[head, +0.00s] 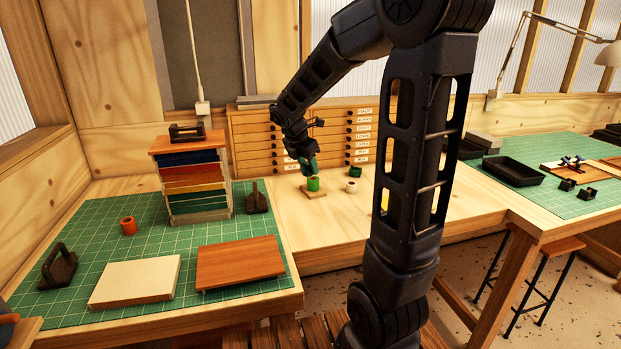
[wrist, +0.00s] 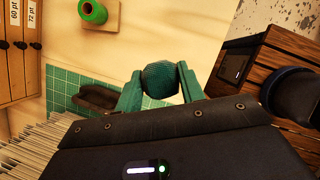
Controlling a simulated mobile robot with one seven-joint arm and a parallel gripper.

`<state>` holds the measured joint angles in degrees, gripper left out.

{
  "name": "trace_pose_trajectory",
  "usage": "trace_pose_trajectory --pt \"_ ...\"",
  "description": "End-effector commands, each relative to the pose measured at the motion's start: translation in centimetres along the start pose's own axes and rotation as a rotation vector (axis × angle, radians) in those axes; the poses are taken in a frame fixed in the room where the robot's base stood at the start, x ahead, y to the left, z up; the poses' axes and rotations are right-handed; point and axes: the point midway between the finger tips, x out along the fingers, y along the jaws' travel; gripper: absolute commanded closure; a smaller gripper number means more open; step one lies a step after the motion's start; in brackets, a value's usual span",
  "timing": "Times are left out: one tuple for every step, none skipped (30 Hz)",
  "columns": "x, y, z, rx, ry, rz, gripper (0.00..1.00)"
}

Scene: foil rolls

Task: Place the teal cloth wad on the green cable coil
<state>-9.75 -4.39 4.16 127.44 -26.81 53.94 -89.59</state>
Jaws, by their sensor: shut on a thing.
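My gripper (wrist: 160,84) has teal fingers and is shut on the teal cloth wad (wrist: 160,78), a rounded, textured ball between the fingertips. A bright green ring-shaped thing, which I take for the green cable coil (wrist: 92,12), sits on a small square wooden board at the top left of the wrist view. In the head view the coil (head: 313,184) is just below my gripper (head: 309,168). The wrist view shows the wad apart from the coil. The wad cannot be told from the fingers in the head view.
A dark green item (head: 356,172) and a pale roll (head: 351,187) stand right of the coil. A drawer cabinet (head: 255,140) is behind. The bench in front of the coil is clear.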

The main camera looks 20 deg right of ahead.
Motion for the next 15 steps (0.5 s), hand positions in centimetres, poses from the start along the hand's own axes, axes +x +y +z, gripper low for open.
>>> trace_pose_trajectory --pt "-0.3 0.1 0.3 0.001 0.0 0.0 0.83" --pt "-0.4 0.2 0.5 0.002 0.0 -0.001 0.83" --pt "-0.5 0.5 0.9 0.003 0.0 -0.002 0.83" --pt "-0.6 0.8 1.2 0.004 0.0 -0.003 0.83" --pt "-0.5 1.2 1.7 0.005 0.0 -0.004 0.83" --pt "-0.6 1.9 2.5 0.008 0.0 -0.004 0.83" --pt "-0.5 2.4 3.1 0.009 -0.001 -0.006 0.83" --pt "-0.4 3.0 3.9 0.011 -0.001 -0.007 0.83" --pt "-0.3 3.8 5.0 0.014 -0.002 -0.008 0.83" --pt "-0.1 4.5 5.9 0.015 -0.002 -0.011 0.83" --pt "0.0 5.2 6.9 0.017 -0.002 -0.012 0.83" --pt "0.2 6.0 8.2 0.021 -0.003 -0.014 0.83" --pt "0.4 6.6 9.2 0.022 -0.003 -0.015 0.83" --pt "0.6 7.2 10.3 0.025 -0.003 -0.017 0.83" --pt "0.9 8.0 11.6 0.027 -0.003 -0.018 0.83"
